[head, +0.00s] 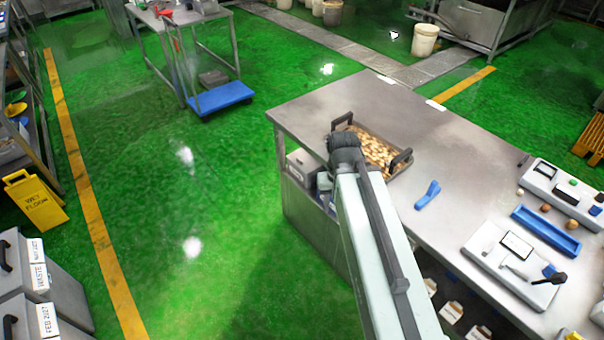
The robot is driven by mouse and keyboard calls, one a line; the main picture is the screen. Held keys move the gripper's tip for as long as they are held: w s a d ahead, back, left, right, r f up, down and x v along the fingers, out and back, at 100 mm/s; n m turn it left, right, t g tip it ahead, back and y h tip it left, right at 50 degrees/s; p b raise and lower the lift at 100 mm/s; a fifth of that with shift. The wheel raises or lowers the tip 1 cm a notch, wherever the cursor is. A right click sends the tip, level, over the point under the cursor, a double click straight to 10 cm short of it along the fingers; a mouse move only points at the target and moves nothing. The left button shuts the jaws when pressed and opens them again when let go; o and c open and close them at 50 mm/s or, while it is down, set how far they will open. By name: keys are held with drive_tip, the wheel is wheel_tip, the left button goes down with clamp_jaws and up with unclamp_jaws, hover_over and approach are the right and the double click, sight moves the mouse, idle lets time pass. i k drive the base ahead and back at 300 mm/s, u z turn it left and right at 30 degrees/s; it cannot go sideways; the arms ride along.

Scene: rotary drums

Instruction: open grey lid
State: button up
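Two grey bins stand at the lower left. The farther grey bin (62,290) has a label reading WASTE and a black handle (5,256) on its left side. The nearer grey bin (65,325) has a label reading FEB 2027 and a black handle (9,326). Both are cut by the picture's edge, and I cannot tell which surface is the grey lid or whether it is shut. My pale arm rises from the bottom right to a dark joint over the steel table's corner, far right of the bins. My gripper's fingers do not show.
The steel table (440,140) on the right holds a tray (400,162) of small tan pieces, a blue tool (428,195) and devices. A yellow wet-floor sign (35,202) stands behind the bins. Green floor (200,240) between bins and table is clear.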

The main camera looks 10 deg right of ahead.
sight(305, 161)
drive_tip(key=u, duration=0.4)
drive_tip(key=i, duration=1.15)
drive_tip(key=u, duration=0.7)
drive_tip(key=k, duration=0.75)
drive_tip(key=u, duration=0.25)
drive_tip(key=i, duration=0.75)
drive_tip(key=z, duration=0.1)
